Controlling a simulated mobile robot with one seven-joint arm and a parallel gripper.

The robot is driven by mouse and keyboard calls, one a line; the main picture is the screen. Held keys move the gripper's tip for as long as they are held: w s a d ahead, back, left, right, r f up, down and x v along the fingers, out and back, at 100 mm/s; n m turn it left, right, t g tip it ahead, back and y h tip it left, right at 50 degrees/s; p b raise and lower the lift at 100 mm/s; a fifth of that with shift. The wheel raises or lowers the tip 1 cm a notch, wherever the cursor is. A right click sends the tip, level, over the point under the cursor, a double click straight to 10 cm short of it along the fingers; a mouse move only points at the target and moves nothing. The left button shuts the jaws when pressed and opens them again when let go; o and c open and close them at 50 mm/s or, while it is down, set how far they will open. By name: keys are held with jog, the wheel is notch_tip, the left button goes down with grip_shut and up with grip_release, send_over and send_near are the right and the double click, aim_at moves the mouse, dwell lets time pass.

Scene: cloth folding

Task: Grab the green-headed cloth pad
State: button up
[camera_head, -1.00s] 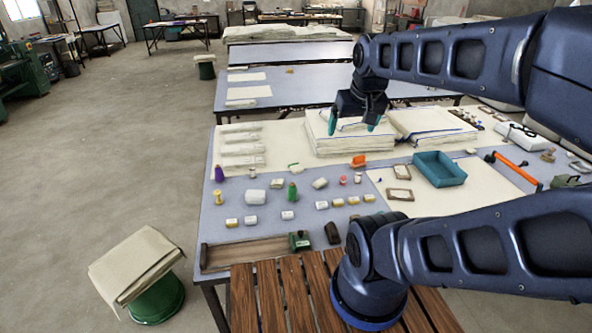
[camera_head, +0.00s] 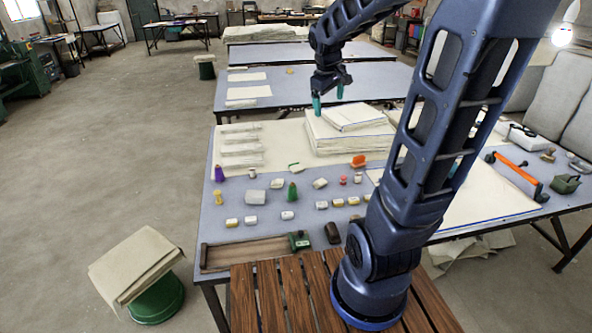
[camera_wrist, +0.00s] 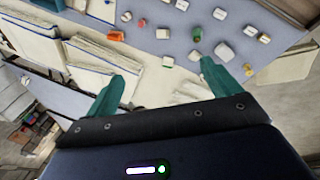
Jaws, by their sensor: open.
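My gripper (camera_head: 328,98) is open and empty, in the air by the far edge of the folded cloth stack. Its two teal fingers also show in the wrist view (camera_wrist: 162,72), apart and touching nothing. The pad is fully in view in the head view.
A folded cloth stack (camera_head: 350,131) stands right of the pad. Flat folded cloths (camera_head: 241,148) lie to the left. My arm covers part of the table's right side.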

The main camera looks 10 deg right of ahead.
jog(key=w+a+f+n, duration=0.1)
jog(key=w+f+n, duration=0.4)
jog(key=w, duration=0.6)
jog(key=n+g+h, duration=0.2)
jog(key=n, duration=0.7)
send_over(295, 167)
jog(key=a, duration=0.2)
jog(key=f, duration=3.6)
jog(key=shift+s+f, duration=0.2)
jog(key=shift+s, duration=0.15)
jog(key=shift+x, duration=2.55)
jog(key=shift+w+a, duration=0.1)
jog(key=shift+a, duration=0.05)
jog(key=c, duration=1.1)
jog(key=shift+o, duration=0.2)
